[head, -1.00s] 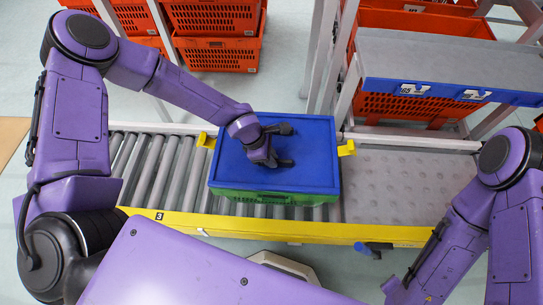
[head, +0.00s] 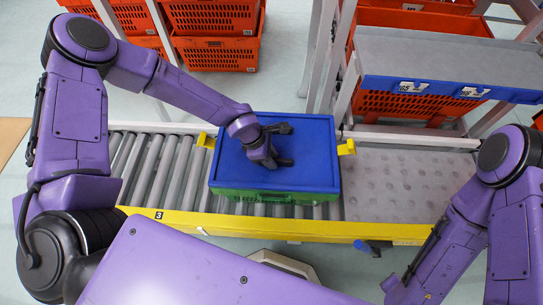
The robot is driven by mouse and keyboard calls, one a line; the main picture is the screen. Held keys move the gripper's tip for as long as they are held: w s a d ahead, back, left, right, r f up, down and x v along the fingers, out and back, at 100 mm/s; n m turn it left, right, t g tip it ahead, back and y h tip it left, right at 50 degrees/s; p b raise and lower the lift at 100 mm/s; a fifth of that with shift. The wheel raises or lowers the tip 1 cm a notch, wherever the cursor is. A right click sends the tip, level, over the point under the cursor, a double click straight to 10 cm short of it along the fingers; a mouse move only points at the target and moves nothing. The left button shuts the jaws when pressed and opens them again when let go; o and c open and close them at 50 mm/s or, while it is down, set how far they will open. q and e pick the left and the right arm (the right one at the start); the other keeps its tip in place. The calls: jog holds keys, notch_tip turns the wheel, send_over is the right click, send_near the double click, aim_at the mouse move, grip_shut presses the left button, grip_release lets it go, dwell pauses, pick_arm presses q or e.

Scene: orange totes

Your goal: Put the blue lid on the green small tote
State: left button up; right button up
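The blue lid (head: 312,165) lies flat over the top of the green small tote (head: 255,196), whose green side shows below the lid's front edge. The tote stands on the roller conveyor. My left gripper (head: 288,145) is over the middle of the lid with its two dark fingers spread apart, open and holding nothing that I can see. I cannot tell whether it touches the lid. My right arm is at the right edge, but its gripper is outside the picture.
The roller conveyor (head: 155,170) has a yellow front rail (head: 300,229). Yellow stops (head: 346,147) flank the tote. A dimpled plate (head: 400,185) to the right is clear. Orange totes (head: 214,52) stand behind, and a blue-edged shelf (head: 440,91) is at the back right.

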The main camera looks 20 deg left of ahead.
pick_arm(q)
jog(key=shift+o, duration=0.4)
jog(key=shift+a+f, duration=0.15)
jog(key=shift+f, duration=0.2)
jog(key=shift+s+r, duration=0.1)
jog(key=p+v, duration=0.2)
jog(key=v, duration=0.8)
jog(key=shift+r, duration=0.25)
